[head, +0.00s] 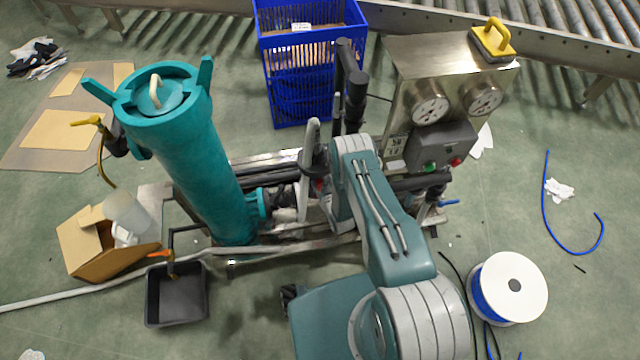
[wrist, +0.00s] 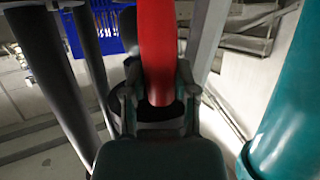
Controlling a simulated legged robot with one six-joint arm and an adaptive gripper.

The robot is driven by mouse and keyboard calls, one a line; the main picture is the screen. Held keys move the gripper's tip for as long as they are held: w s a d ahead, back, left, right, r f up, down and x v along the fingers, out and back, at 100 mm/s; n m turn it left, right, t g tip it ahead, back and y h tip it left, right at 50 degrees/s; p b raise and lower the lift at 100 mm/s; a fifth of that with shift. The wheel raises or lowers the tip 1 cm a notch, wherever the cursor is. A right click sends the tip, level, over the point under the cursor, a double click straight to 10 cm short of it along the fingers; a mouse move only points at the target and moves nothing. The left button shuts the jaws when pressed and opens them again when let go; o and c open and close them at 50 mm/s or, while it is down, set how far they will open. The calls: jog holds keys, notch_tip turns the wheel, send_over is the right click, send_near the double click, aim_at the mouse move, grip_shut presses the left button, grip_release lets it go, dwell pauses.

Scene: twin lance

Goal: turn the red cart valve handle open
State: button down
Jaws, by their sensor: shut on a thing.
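The red valve handle (wrist: 156,45) fills the upper middle of the wrist view as a broad red bar. My gripper (wrist: 158,98) is shut on it, with one dark finger on each side of its near end. In the head view my arm covers most of the gripper, and only a small red patch (head: 320,186) shows left of the arm. The cart (head: 285,247) is a low metal frame with dark pipes. The valve body and how far the handle is turned cannot be made out.
A tall teal filter vessel (head: 190,160) stands left of my arm; it is at the right edge in the wrist view (wrist: 292,125). A gauge panel (head: 425,65) stands right. Blue crates (head: 300,95) are behind. A black tray (head: 176,310) and cable spool (head: 525,285) lie on the floor.

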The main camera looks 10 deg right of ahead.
jog(key=shift+w+a, duration=0.1)
jog(key=shift+a, duration=0.05)
dwell(0.3)
jog(key=shift+c, duration=2)
grip_release()
jog(key=shift+s, duration=0.35)
jog(key=v, duration=1.1)
jog(key=shift+s+r, duration=0.15)
jog(key=shift+r, duration=0.15)
